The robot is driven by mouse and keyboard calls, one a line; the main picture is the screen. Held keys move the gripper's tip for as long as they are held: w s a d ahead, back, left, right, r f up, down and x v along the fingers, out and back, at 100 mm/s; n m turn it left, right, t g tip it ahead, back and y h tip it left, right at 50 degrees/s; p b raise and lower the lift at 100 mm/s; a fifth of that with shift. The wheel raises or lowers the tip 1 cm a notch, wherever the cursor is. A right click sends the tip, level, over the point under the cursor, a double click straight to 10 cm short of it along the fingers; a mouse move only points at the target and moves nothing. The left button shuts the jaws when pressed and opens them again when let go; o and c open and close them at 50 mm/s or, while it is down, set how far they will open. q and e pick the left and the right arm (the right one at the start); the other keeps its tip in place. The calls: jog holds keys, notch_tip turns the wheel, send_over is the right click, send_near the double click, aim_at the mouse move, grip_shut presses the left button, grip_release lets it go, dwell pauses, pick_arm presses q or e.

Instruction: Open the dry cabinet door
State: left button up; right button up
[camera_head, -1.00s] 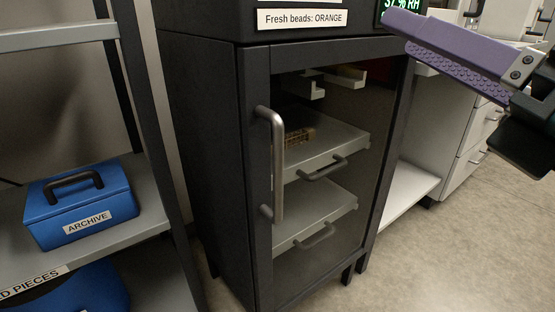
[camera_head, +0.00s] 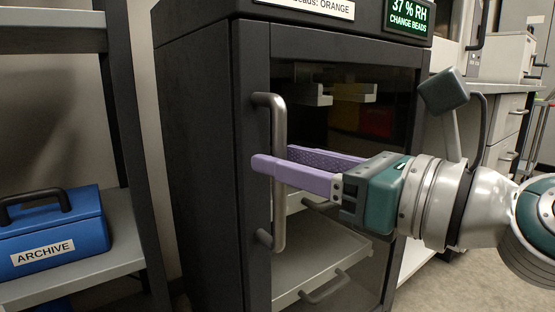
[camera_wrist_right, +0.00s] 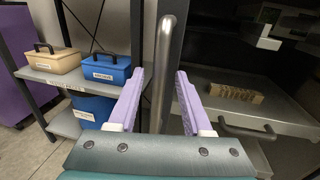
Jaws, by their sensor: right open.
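The dry cabinet (camera_head: 198,150) is dark, with a glass door framed in dark metal (camera_head: 252,200). The door looks shut. A vertical grey bar handle (camera_head: 279,215) runs along the left side of the door. My right gripper (camera_head: 300,165) reaches in from the right with two purple fingers. It is open at the handle. In the right wrist view, the handle (camera_wrist_right: 161,70) stands between the spread fingers of the right gripper (camera_wrist_right: 158,92), and I see gaps on both sides. My left gripper is not in view.
Inside the cabinet are pull-out shelves (camera_head: 318,272), and a brown lattice piece (camera_wrist_right: 236,93) lies on one. A shelf rack at the left holds a blue ARCHIVE box (camera_head: 52,232) and a tan box (camera_wrist_right: 52,60). A green-lit display (camera_head: 408,17) tops the cabinet.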

jog(key=shift+x, duration=0.9)
grip_shut()
dwell(0.8)
